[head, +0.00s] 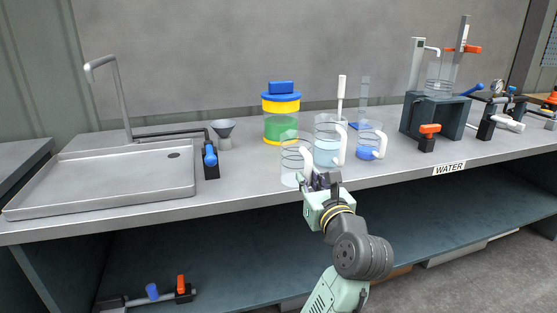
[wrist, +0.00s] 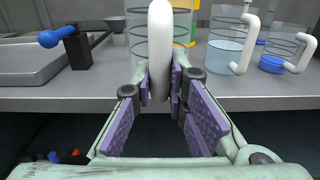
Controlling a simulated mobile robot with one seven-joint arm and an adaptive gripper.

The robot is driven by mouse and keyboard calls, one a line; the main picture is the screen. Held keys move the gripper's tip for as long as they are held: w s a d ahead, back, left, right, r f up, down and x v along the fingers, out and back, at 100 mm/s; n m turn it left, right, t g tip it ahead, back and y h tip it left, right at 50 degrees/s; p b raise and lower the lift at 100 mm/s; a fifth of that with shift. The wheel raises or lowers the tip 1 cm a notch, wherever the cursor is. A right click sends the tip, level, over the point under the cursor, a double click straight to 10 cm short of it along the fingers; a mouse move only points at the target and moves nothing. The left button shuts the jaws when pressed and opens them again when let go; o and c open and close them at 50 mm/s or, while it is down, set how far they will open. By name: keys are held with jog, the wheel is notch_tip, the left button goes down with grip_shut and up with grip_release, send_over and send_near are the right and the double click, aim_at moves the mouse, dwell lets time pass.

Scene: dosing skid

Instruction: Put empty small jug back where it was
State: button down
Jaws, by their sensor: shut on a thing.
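A clear jug (head: 290,165) with dark ring marks and a white handle (wrist: 160,45) is at the front edge of the bench. It looks empty. My gripper (head: 318,183) is shut on its handle; in the wrist view the purple finger pads (wrist: 160,85) close around the handle's lower part. The jug is upright, and its body also shows behind the handle in the wrist view (wrist: 140,40). I cannot tell whether its base touches the bench.
Right of it stand a jug of pale blue liquid (head: 326,147) and a smaller jug of deeper blue (head: 367,153). A blue-yellow-green container (head: 281,128) is behind. A funnel (head: 223,130), blue-handled tap (head: 210,158) and sink (head: 110,185) are left. Bench space left of the jug is clear.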

jog(key=x, duration=0.5)
jog(key=d+p+x, duration=0.1)
jog(key=x, duration=0.4)
jog(key=f+x, duration=0.1)
jog(key=x, duration=0.5)
jog(key=shift+w+d+p, duration=0.2)
jog(key=shift+w+p, duration=0.1)
jog(key=shift+p, duration=0.1)
jog(key=shift+w+f, duration=0.15)
jog(key=shift+f, duration=1.75)
jog(key=shift+f, duration=0.2)
jog(key=c, duration=1.6)
grip_release()
